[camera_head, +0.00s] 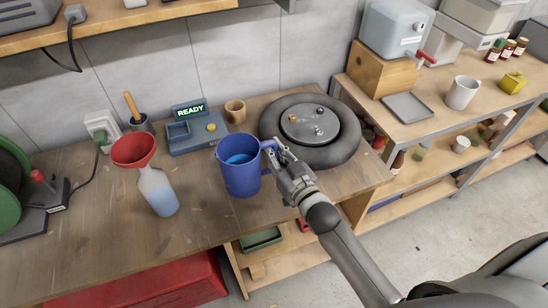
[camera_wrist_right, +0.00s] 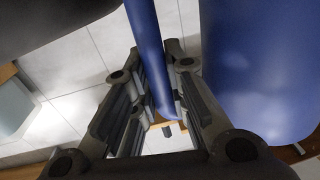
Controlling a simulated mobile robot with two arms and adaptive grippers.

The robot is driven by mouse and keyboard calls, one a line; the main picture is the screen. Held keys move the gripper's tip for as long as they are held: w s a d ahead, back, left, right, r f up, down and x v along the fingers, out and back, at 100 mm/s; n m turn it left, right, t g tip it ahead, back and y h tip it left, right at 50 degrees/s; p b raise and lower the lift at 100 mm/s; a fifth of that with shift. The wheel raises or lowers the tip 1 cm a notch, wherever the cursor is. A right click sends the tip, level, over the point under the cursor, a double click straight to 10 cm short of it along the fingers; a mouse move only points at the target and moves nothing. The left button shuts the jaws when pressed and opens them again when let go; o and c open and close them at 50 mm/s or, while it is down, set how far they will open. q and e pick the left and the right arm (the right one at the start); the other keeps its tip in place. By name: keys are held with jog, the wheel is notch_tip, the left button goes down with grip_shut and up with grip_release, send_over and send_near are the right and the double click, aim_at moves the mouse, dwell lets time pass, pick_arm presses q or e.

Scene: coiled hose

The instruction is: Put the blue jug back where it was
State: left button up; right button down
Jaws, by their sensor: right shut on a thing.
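The blue jug (camera_head: 241,178) is upright over the front middle of the wooden workbench, with blue liquid inside. I cannot tell whether its base touches the bench. My right gripper (camera_head: 272,152) comes in from the right and is shut on the jug's handle. In the right wrist view the blue handle (camera_wrist_right: 147,45) passes between the fingers of my right gripper (camera_wrist_right: 158,110), and the jug's body (camera_wrist_right: 262,70) fills the right side. My left gripper is not in view.
A clear bottle (camera_head: 160,193) with a red funnel (camera_head: 134,150) stands left of the jug. A device reading READY (camera_head: 196,137) and a small tan cup (camera_head: 235,111) are behind it. A dark tyre-like ring (camera_head: 345,150) lies to the right.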

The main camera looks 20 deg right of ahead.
jog(key=shift+f, duration=1.45)
jog(key=c, duration=1.9)
grip_release()
jog(key=shift+f, duration=0.2)
jog(key=o, duration=0.5)
jog(key=shift+c, duration=0.2)
jog(key=shift+r, duration=0.15)
